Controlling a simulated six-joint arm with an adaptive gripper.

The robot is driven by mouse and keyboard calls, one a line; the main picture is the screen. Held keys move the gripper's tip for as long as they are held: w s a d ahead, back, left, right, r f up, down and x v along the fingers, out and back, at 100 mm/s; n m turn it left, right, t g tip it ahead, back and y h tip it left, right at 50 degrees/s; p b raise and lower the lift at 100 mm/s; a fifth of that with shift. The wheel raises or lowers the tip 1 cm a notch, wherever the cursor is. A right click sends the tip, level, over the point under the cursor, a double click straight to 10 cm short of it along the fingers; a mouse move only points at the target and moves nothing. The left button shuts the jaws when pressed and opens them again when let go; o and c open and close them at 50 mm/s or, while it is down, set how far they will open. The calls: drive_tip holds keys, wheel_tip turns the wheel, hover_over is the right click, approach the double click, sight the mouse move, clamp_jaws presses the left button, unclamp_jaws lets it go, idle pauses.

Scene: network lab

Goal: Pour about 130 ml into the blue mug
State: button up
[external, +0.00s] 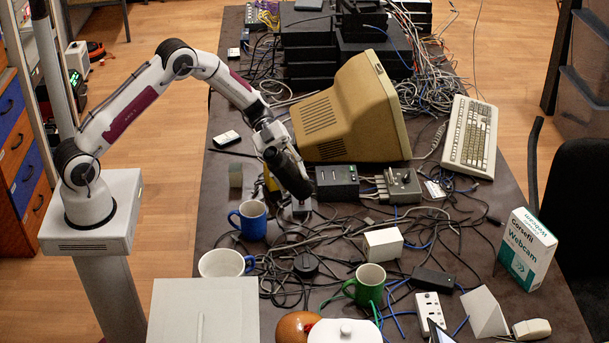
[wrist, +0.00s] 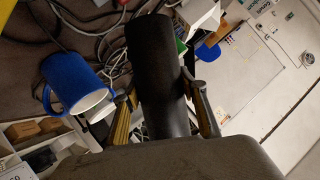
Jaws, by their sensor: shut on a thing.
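The blue mug (external: 252,221) stands upright on the dark table, left of centre in the external view. It also shows left of the held thing in the wrist view (wrist: 72,82), its pale inside partly visible. My gripper (wrist: 165,112) is shut on a black cylindrical container (wrist: 155,65). In the external view, a dark cylinder (external: 288,172) at my arm's end appears to be this container, slanting, above and right of the mug. The container appears apart from the mug. Its mouth and contents cannot be made out, nor can any liquid stream or the level in the mug.
A white mug (external: 222,263) with a blue handle and a green mug (external: 368,286) stand nearby. Tangled cables (external: 310,240) cover the table's middle. A beige monitor (external: 350,110), small boxes and a webcam box (external: 526,248) stand to the right.

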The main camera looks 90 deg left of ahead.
drive_tip(key=shift+n, duration=0.3)
drive_tip(key=shift+s+d+n+g+h, duration=0.1)
drive_tip(key=shift+n+g+h, duration=0.2)
drive_tip(key=shift+n+g, duration=0.15)
drive_tip(key=shift+s+d+f+n+g+h, duration=0.15)
drive_tip(key=shift+f+n+g+h, duration=0.25)
drive_tip(key=shift+f+n, duration=0.2)
drive_tip(key=shift+s+d+r+n+g+h, duration=0.15)
drive_tip(key=shift+r+n+g, duration=0.15)
drive_tip(key=shift+r, duration=0.35)
drive_tip(key=shift+s+a+r+n+g+h, duration=0.15)
drive_tip(key=shift+r+n, duration=0.2)
drive_tip(key=shift+r, duration=0.3)
drive_tip(key=shift+d, duration=0.1)
drive_tip(key=shift+w+d+r, duration=0.1)
